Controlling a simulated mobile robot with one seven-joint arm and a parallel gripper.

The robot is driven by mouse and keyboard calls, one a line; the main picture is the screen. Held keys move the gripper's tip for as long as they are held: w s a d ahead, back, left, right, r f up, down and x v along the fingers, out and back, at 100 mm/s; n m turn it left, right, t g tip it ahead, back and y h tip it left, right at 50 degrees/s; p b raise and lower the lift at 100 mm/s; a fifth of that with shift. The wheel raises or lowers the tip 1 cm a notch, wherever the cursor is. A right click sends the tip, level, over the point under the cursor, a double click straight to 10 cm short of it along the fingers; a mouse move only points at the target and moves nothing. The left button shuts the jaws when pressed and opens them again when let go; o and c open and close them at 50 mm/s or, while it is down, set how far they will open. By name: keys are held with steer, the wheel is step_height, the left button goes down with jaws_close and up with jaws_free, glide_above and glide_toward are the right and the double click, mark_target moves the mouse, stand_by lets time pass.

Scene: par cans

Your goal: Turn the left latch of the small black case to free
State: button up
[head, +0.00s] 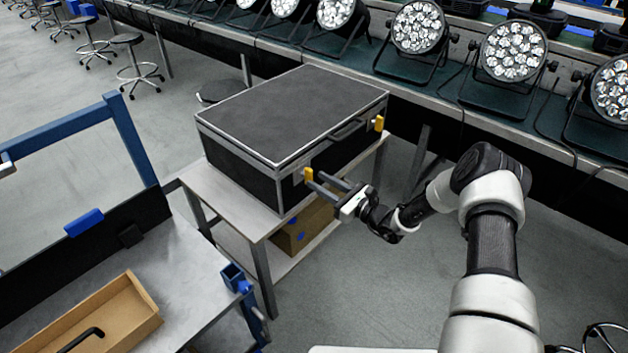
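The small black case (290,110) has silver edges and stands shut on a light metal table (257,222). Two yellow latches sit on its front face. The left latch (308,175) stands upright near the left front corner. The right latch (379,123) is near the right end, with a dark handle (347,131) between them. My gripper (318,184) reaches in from the right, its two grey fingers apart and their tips at the left latch. I cannot tell whether the fingers touch the latch.
A cardboard box (300,232) sits on the shelf under the case. A long bench with several par cans (513,50) runs along the back. A workbench at the lower left holds a cardboard tray (105,318). Stools (128,40) stand at the upper left. Floor is clear right of the table.

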mark_target(312, 177)
steer(key=shift+x, duration=1.55)
steer(key=shift+c, duration=0.2)
jaws_close()
